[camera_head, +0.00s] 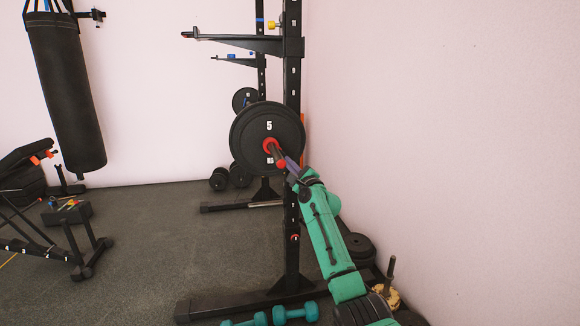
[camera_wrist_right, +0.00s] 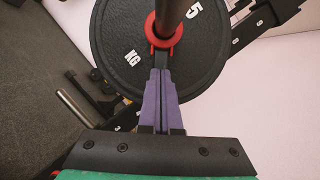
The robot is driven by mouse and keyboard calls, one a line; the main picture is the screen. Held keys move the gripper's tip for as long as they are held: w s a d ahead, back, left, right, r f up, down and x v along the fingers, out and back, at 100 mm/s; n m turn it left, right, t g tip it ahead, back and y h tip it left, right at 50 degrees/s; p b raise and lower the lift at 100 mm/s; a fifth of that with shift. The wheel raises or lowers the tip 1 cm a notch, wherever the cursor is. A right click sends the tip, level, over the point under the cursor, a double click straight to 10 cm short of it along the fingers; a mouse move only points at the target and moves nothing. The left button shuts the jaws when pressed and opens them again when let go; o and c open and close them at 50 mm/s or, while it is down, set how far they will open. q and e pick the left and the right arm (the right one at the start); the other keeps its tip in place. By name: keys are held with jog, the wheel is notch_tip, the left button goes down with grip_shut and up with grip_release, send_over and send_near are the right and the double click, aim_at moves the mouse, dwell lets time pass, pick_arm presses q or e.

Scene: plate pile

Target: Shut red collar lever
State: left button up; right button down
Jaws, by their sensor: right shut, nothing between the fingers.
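A red collar (camera_head: 271,146) sits around the bar's end, against the black 5 KG plate (camera_head: 253,125). In the right wrist view the collar (camera_wrist_right: 164,39) rings the dark bar sleeve (camera_wrist_right: 170,14), and two short red parts point down from it toward my fingers. My right gripper (camera_head: 289,166) is at the collar's lower right in the head view. Its purple fingers are together and empty in the right wrist view (camera_wrist_right: 161,72), with their tips just below the collar. I cannot tell whether they touch it. My left gripper is not in view.
The black rack upright (camera_head: 291,235) stands close beside my right arm. Teal dumbbells (camera_head: 295,313) lie at the rack's foot. Loose plates (camera_head: 358,246) rest near the right wall. A bench (camera_head: 62,222) and a punching bag (camera_head: 66,90) are at left, with open floor between.

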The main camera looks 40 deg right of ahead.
jog(key=shift+w, duration=0.15)
jog(key=shift+w+a+r+p, duration=0.55)
jog(key=shift+r+p, duration=0.2)
jog(key=shift+p, duration=0.25)
dwell(0.3)
jog(key=shift+s+r, duration=0.1)
jog(key=shift+r, duration=0.05)
dwell(0.3)
jog(key=s+f+p, duration=0.3)
jog(key=s, duration=0.6)
jog(key=shift+a+f, duration=0.35)
jog(key=shift+a, duration=0.1)
